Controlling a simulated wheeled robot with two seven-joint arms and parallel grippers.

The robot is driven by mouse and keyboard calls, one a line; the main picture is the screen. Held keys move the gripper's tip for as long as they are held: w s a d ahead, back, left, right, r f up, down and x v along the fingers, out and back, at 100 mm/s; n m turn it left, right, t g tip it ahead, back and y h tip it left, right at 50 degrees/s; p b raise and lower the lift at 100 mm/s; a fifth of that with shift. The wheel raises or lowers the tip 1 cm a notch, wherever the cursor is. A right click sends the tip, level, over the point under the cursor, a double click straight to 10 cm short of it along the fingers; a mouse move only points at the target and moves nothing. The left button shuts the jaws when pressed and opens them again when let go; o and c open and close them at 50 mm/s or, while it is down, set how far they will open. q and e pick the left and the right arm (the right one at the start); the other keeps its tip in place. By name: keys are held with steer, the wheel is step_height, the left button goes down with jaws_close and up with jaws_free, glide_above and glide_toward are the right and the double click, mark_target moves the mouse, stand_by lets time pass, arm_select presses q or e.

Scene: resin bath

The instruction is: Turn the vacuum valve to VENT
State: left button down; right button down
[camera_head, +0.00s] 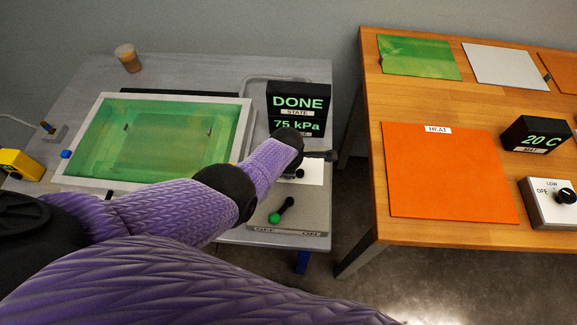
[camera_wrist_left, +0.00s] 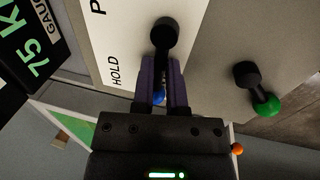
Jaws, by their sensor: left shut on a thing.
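The vacuum valve's black lever (camera_wrist_left: 165,35) is on a panel beside the printed word HOLD in the left wrist view. It points toward my left gripper (camera_wrist_left: 160,68), whose two fingers are shut around its handle. The blue knob (camera_wrist_left: 158,97) at its end shows between the fingers. Part of the lettering is cut off, so I cannot tell the exact valve setting. In the head view my left arm and hand cover most of the valve. The black display (camera_head: 298,103) behind it reads DONE and 75 kPa. My right gripper is not in view.
A green-knobbed lever (camera_head: 281,210) sits close to the valve, near an OFF label. The green resin bath (camera_head: 245,125) in its pale frame lies to the left. A wooden table (camera_head: 385,228) with an orange HEAT plate (camera_head: 445,175) stands to the right, across a gap.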

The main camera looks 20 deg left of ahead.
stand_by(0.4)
arm_select(q)
steer(key=c, duration=0.6)
jaws_free()
steer(key=shift+c, duration=0.2)
steer(key=shift+r, duration=0.1)
step_height(320, 180, up, 10)
steer(key=s+p, duration=0.2)
steer(key=p, duration=0.7)
steer(key=shift+d+f, duration=0.25)
steer(key=shift+d, duration=0.05)
